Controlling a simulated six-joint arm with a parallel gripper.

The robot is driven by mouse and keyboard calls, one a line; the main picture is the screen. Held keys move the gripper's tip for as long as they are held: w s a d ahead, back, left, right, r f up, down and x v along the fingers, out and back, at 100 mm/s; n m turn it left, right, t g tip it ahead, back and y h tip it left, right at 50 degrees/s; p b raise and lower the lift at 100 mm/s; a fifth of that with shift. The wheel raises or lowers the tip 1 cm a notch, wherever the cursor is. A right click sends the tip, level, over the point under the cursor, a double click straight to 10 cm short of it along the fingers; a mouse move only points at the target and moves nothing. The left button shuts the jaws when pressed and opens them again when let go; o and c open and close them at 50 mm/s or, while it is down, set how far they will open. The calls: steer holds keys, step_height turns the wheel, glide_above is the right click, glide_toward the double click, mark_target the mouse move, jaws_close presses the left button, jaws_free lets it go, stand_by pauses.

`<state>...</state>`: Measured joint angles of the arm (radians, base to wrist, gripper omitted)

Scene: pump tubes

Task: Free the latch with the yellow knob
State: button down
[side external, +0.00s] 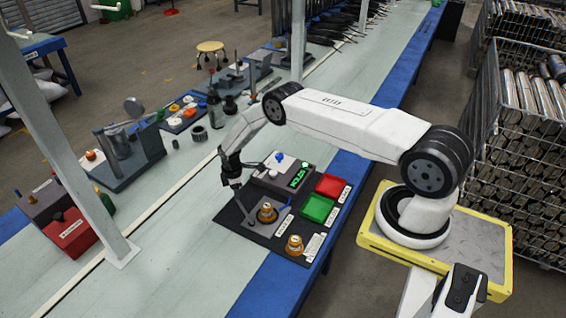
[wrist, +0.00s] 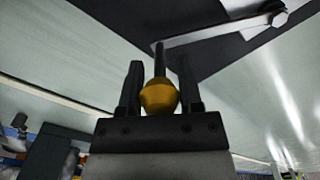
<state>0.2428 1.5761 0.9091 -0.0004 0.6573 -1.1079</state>
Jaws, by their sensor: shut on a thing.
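The yellow knob (wrist: 158,96) is in the wrist view, between the two dark fingers of my gripper (wrist: 160,66). A dark rod runs from the knob to a grey latch bar (wrist: 215,32), which has a bolt (wrist: 280,18) at its far end. My gripper is shut on the knob. In the side view my gripper (side external: 234,172) points down at the left corner of the black board (side external: 262,234). The knob is too small and covered to make out there.
On the board are two orange-brown ringed parts, one (side external: 267,212) beside the gripper and one (side external: 294,245) at the front.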

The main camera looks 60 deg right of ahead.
steer(key=shift+w+a, duration=0.1)
steer(key=shift+c, duration=1.3)
jaws_free()
steer(key=shift+r, duration=0.15)
steer(key=shift+r, duration=3.8)
